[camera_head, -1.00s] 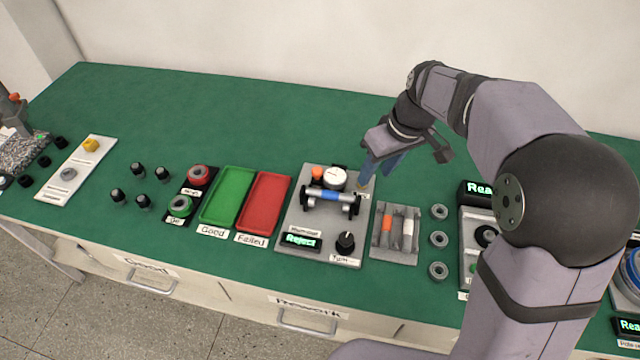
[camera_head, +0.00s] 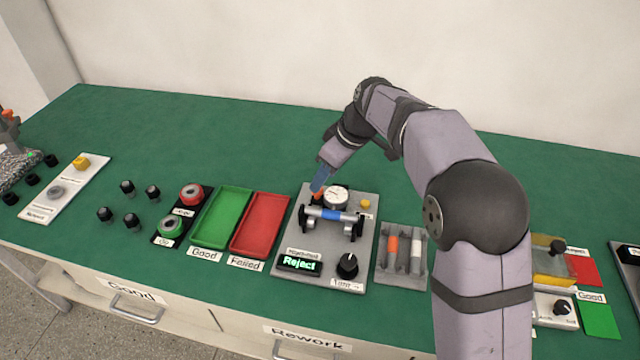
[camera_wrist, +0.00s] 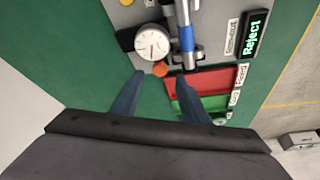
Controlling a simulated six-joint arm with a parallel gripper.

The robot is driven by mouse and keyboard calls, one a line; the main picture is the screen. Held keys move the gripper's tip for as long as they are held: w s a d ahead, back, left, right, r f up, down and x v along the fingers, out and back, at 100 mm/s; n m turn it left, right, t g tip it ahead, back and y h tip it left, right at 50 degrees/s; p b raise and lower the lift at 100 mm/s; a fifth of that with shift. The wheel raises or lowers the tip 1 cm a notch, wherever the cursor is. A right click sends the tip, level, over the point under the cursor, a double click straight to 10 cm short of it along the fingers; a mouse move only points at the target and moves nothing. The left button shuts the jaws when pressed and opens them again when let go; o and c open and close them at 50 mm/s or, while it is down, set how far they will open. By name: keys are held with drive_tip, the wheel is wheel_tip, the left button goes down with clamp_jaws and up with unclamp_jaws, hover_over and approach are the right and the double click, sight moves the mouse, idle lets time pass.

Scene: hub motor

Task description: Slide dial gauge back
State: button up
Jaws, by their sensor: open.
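The dial gauge (camera_head: 337,196), with a round white face, stands on the grey fixture plate (camera_head: 293,240). It also shows in the wrist view (camera_wrist: 152,41). An orange knob (camera_wrist: 160,69) sits beside the gauge. A shaft with a blue middle band (camera_head: 330,214) lies across black supports just in front of the gauge. My gripper (camera_head: 319,184) is open at the gauge's left rear side. In the wrist view its two blue fingertips (camera_wrist: 160,76) lie on either side of the orange knob. I cannot tell whether they touch it.
The fixture display (camera_head: 299,263) reads Reject, with a black dial (camera_head: 347,266) beside it. A red tray (camera_head: 260,225) and a green tray (camera_head: 220,218) lie left. A grey holder (camera_head: 402,270) with rods stands right. The green table behind is clear.

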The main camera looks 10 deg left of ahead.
sight(330, 197)
drive_tip(key=shift+x, duration=2.25)
drive_tip(key=shift+c, duration=0.6)
